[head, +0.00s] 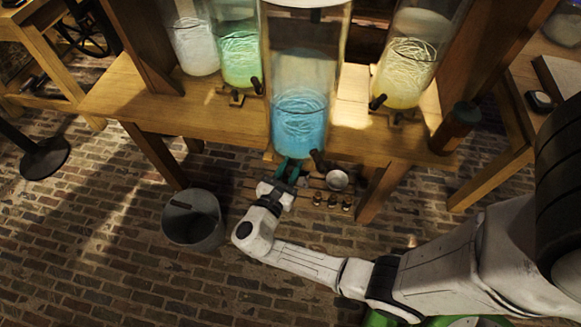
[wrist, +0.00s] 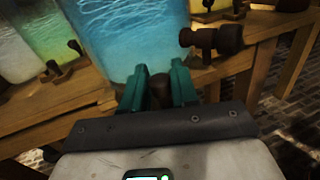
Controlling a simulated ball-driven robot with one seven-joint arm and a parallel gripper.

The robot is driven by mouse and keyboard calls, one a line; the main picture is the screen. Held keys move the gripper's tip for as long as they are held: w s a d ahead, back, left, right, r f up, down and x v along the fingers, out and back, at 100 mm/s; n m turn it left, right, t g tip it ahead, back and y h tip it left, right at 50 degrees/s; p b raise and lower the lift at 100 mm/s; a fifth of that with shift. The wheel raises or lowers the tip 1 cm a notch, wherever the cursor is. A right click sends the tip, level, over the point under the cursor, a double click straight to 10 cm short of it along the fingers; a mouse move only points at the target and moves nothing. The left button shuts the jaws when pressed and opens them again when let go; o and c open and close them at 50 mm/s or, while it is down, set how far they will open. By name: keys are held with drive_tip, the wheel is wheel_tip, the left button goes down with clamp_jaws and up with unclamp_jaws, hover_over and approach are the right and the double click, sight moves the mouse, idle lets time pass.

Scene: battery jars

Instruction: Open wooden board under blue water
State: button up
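The blue-water jar (head: 300,115) stands at the front middle of the wooden bench in the head view. Its lower part fills the top of the wrist view (wrist: 130,35). A small dark brown wooden piece (wrist: 160,92), which looks like the board, shows below this jar in the wrist view. My gripper's two teal fingers (wrist: 160,85) are on either side of it, with no clear gap showing, so they look shut on it. In the head view my gripper (head: 290,170) is just under the front of the jar, and the board is hidden there.
A dark tap (head: 318,160) sticks out right of my fingers, close by; it also shows in the wrist view (wrist: 210,40). White, green (head: 240,55) and yellow (head: 405,70) jars stand behind. A grey bucket (head: 193,220) and a small metal bowl (head: 337,180) are lower down.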

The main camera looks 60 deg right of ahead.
drive_tip(key=o, duration=0.3)
drive_tip(key=a+b, duration=0.1)
drive_tip(key=a, duration=1)
drive_tip(key=shift+s, duration=0.4)
drive_tip(key=s+d+f+m+g+y, duration=0.2)
drive_tip(key=s+d+m+y, duration=0.1)
drive_tip(key=s+m+y, duration=0.25)
drive_tip(key=s+d+f+m+g+y, duration=0.2)
drive_tip(key=s+d+f+m+y, duration=0.15)
drive_tip(key=m+y, duration=0.2)
drive_tip(key=s+a+r+m+t+y, duration=0.3)
drive_tip(key=a+r+m+y, duration=0.2)
drive_tip(key=r+m+y, duration=0.1)
drive_tip(key=shift+s+m+y, duration=0.2)
drive_tip(key=shift+m+y, duration=0.2)
drive_tip(key=shift+m, duration=0.4)
